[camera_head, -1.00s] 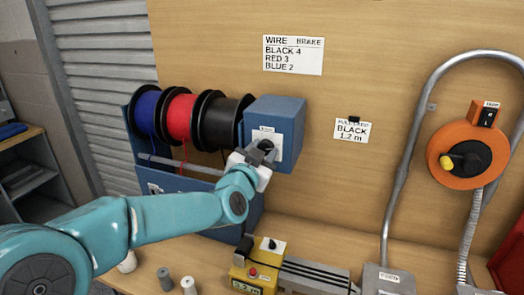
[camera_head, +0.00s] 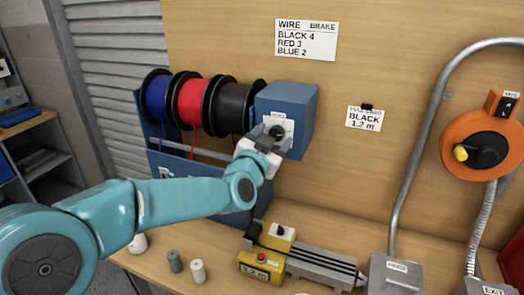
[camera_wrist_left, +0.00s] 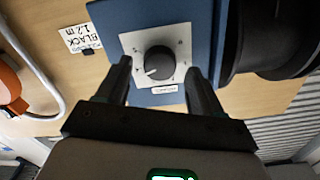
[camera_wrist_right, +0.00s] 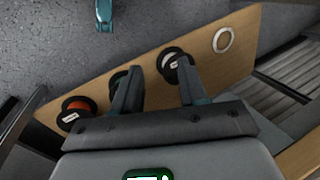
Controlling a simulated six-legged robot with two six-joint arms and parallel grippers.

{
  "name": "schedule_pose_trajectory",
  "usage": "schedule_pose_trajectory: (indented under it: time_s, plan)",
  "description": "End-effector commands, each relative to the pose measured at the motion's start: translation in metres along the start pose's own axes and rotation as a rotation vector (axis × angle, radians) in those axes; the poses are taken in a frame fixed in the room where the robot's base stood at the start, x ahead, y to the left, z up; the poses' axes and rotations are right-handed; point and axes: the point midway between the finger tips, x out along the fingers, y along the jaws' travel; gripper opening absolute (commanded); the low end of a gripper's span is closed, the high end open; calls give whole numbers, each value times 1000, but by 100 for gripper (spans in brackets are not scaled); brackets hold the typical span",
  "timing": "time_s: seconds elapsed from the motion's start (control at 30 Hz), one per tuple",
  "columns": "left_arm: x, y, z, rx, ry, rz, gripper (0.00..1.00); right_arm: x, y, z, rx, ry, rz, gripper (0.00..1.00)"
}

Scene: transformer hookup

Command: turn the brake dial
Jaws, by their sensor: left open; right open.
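The brake dial (camera_head: 277,132) is a dark round knob on a white plate on the front of the blue box (camera_head: 302,108). It also shows in the left wrist view (camera_wrist_left: 159,62), with a white pointer mark at its lower left. My left gripper (camera_head: 264,148) is at the dial's plate. In the left wrist view its open fingers (camera_wrist_left: 158,78) stand on either side of the knob, with gaps to it. My right gripper (camera_wrist_right: 155,82) is open and empty, and does not show in the head view.
Blue, red and black wire spools (camera_head: 188,100) sit left of the box. A sign (camera_head: 306,40) reads wire brake: black 4, red 3, blue 2. A yellow device (camera_head: 262,263) lies on the bench below. An orange reel (camera_head: 463,143) and conduit stand at the right.

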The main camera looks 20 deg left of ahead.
Motion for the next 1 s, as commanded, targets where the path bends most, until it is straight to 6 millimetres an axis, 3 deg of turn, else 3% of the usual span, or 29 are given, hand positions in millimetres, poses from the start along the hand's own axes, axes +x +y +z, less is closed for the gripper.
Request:
schedule_pose_trajectory:
  time_s: [0.4,0.6,0.77,1.0]
  plan:
    - [-103,0,1,-1,5,-2,66,22,8,0,0,0,0,43]
    - [-140,0,-1,-1,5,-2,66,24,8,0,0,0,0,43]
    - [-154,0,0,-1,3,-2,66,24,9,0,0,0,0,43]
    - [-155,0,0,0,2,-2,66,24,9,0,0,0,0,43]
